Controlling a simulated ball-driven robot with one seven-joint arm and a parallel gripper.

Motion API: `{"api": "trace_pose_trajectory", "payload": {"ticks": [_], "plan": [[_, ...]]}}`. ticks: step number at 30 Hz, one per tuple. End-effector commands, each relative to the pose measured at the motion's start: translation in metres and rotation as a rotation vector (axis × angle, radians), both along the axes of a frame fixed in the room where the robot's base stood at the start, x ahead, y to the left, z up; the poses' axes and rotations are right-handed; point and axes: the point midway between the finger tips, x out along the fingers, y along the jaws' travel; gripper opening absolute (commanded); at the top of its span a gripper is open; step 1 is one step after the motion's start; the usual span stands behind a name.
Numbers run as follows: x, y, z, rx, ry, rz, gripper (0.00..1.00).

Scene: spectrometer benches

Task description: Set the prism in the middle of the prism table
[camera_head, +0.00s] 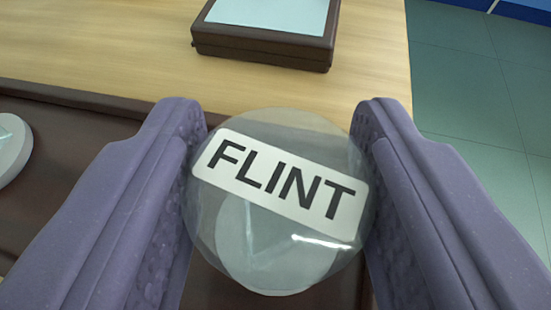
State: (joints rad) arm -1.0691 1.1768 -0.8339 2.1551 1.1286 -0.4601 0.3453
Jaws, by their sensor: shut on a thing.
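My gripper (280,165) is shut on a clear, round-looking piece with a white label reading FLINT (275,185). One purple finger presses on each side of it. The label is tilted, its right end lower. I cannot tell whether this piece is the whole prism or only its top, as its lower part is hidden from this angle. A pale disc (270,265) shows through and below the clear piece, above or on a dark brown surface. I cannot tell whether it touches the piece. No prism table can be made out for sure.
A dark brown tray or board (70,160) lies on the wooden bench (100,45). Another pale disc (12,150) is cut off at the left edge. A dark box with a light top (262,45) stands farther back. The bench ends at the right, above green floor tiles (480,110).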

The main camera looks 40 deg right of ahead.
Motion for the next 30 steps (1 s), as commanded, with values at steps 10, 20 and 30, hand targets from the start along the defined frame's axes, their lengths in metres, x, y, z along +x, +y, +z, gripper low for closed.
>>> {"api": "trace_pose_trajectory", "payload": {"ticks": [10, 20, 30], "plan": [[0.000, 0.000, 0.000, 0.000, 0.000, 0.000, 0.76], [-0.021, 0.024, 0.020, -0.001, -0.001, 0.005, 0.76], [-0.047, 0.053, 0.034, 0.000, 0.000, 0.001, 0.76]]}}
